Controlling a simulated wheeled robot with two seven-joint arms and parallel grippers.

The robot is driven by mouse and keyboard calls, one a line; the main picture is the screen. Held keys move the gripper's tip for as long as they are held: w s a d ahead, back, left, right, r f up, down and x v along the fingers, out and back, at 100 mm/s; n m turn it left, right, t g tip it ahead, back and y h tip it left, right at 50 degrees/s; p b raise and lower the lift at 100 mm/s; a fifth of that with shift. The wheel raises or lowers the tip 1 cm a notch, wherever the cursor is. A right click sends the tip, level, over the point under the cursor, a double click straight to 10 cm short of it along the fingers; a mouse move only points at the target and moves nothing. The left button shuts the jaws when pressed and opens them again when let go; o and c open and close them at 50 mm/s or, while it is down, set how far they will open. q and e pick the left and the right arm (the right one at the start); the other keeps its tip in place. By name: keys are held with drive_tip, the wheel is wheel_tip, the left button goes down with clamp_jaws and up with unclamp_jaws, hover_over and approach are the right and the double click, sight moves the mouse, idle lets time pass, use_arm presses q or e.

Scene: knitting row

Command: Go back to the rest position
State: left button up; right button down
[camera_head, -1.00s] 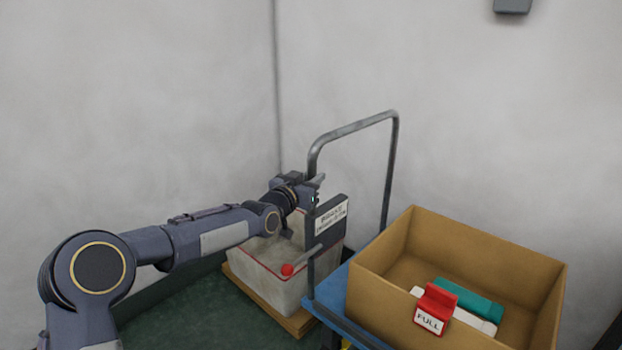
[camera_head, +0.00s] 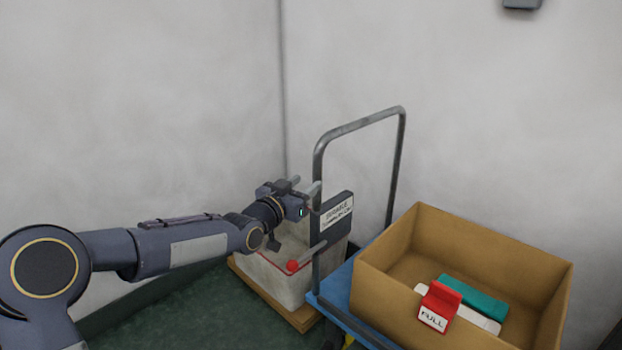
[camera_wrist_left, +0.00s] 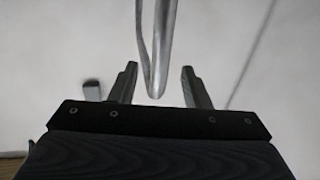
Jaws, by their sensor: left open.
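My left gripper (camera_head: 306,185) reaches in from the left in the head view, near the post of the trolley's metal handle (camera_head: 318,160). In the left wrist view its two fingers (camera_wrist_left: 157,86) stand apart. The grey handle tube (camera_wrist_left: 163,45) shows beyond and between them in that view; I cannot tell whether it lies within the finger gap. Nothing is held. My right gripper is in neither view.
A blue trolley (camera_head: 340,290) carries a cardboard box (camera_head: 400,310) with a red FULL tag (camera_head: 438,306), a teal piece (camera_head: 472,299) and a white piece. A grey sign (camera_head: 336,217) hangs at the handle. A pale bin (camera_head: 275,277) with a red-knobbed lever (camera_head: 293,266) stands behind.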

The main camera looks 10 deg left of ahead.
use_arm(q)
drive_tip(key=shift+s+a, duration=0.1)
drive_tip(key=shift+s, duration=0.2)
drive_tip(key=s+a+f+n+g+y, duration=0.2)
drive_tip(key=s+a+g, duration=0.15)
drive_tip(key=s, duration=0.65)
drive_tip(key=s+a+f+n+g+y, duration=0.25)
drive_tip(key=s+a, duration=0.25)
drive_tip(key=s, duration=0.6)
drive_tip(key=s+a+f+n+g+y, duration=0.1)
drive_tip(key=s+a+f+g, duration=0.3)
drive_tip(key=s, duration=0.6)
drive_tip(key=s+d+f+n+h, duration=0.15)
drive_tip(key=s+f, duration=0.25)
drive_tip(key=s, duration=0.8)
wheel_tip(320, 180, up, 28)
drive_tip(key=p, duration=2.8)
drive_tip(key=shift+a+r, duration=0.15)
drive_tip(key=shift+r, duration=0.1)
